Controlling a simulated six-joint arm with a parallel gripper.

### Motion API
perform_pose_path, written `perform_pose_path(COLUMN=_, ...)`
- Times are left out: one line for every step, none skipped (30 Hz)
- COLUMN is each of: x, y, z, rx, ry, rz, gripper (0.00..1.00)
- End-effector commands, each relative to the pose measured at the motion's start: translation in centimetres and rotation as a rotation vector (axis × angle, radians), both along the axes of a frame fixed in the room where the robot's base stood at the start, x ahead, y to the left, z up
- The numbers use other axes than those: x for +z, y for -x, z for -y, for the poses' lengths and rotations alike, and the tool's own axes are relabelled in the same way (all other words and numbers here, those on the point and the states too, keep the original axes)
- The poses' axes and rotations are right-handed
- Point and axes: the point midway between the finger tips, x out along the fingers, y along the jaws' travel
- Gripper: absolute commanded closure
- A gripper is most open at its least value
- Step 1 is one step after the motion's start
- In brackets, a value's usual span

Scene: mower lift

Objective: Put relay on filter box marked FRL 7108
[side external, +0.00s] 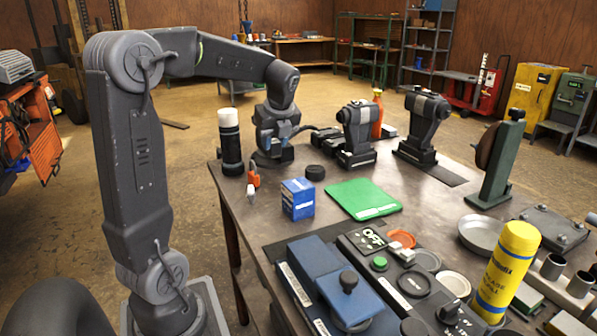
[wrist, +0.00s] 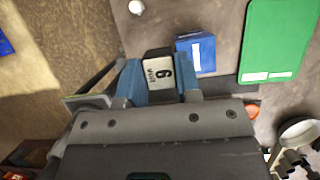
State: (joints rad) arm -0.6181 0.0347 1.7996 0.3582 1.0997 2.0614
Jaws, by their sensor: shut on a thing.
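My gripper (wrist: 160,72) is shut on a relay (wrist: 158,66), a black block with a pale face reading "6 VOLT", held between two blue fingers. In the side view my gripper (side external: 273,146) hangs over the far left part of the bench, and the relay is hard to make out there. A blue box (side external: 298,199) with a white label stands on the bench in front of my gripper. In the wrist view this blue box (wrist: 195,48) lies just right of the relay, and I see no clear gap between their outlines. Its label is too small to read.
A green sheet (side external: 363,198) lies right of the blue box. A black-and-white can (side external: 230,142) stands at the bench's left edge, with a round black cap (side external: 315,172) nearby. A blue tool (side external: 325,280), switch panel and yellow can (side external: 507,272) crowd the front right.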

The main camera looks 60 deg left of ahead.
Motion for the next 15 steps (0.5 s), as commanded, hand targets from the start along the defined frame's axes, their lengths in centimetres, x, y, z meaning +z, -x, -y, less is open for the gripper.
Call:
perform_pose_path(x=-0.8, y=-1.1, z=0.7, rx=-0.006, ry=0.001, rz=-0.003, gripper=0.92)
perform_pose_path(x=-1.2, y=-1.7, z=1.0, rx=-0.007, ry=0.001, rz=-0.003, gripper=0.92)
perform_pose_path(x=-1.7, y=-2.4, z=1.4, rx=-0.006, ry=0.001, rz=-0.003, gripper=0.92)
perform_pose_path(x=-2.1, y=-2.9, z=1.7, rx=-0.004, ry=0.002, rz=-0.003, gripper=0.92)
perform_pose_path(x=-2.3, y=-3.3, z=2.0, rx=-0.006, ry=0.001, rz=-0.002, gripper=0.92)
perform_pose_path(x=-2.7, y=-3.9, z=2.3, rx=-0.003, ry=0.000, rz=-0.002, gripper=0.92)
perform_pose_path(x=-2.9, y=-4.2, z=2.5, rx=-0.004, ry=0.000, rz=-0.002, gripper=0.92)
perform_pose_path(x=-3.1, y=-4.5, z=2.6, rx=-0.003, ry=-0.001, rz=-0.001, gripper=0.92)
perform_pose_path(x=-3.4, y=-4.8, z=2.8, rx=-0.002, ry=0.000, rz=-0.001, gripper=0.92)
perform_pose_path(x=-3.5, y=-5.0, z=2.9, rx=-0.001, ry=-0.001, rz=0.000, gripper=0.92)
perform_pose_path(x=-3.6, y=-5.1, z=3.0, rx=0.000, ry=-0.001, rz=0.001, gripper=0.92)
perform_pose_path(x=-3.7, y=-5.3, z=3.1, rx=0.001, ry=-0.001, rz=0.001, gripper=0.92)
perform_pose_path(x=-3.9, y=-5.3, z=3.1, rx=0.001, ry=-0.001, rz=0.001, gripper=0.92)
perform_pose_path(x=-4.2, y=-5.3, z=3.1, rx=0.001, ry=0.000, rz=0.000, gripper=0.92)
perform_pose_path(x=-4.7, y=-5.3, z=3.1, rx=0.002, ry=0.000, rz=-0.001, gripper=0.92)
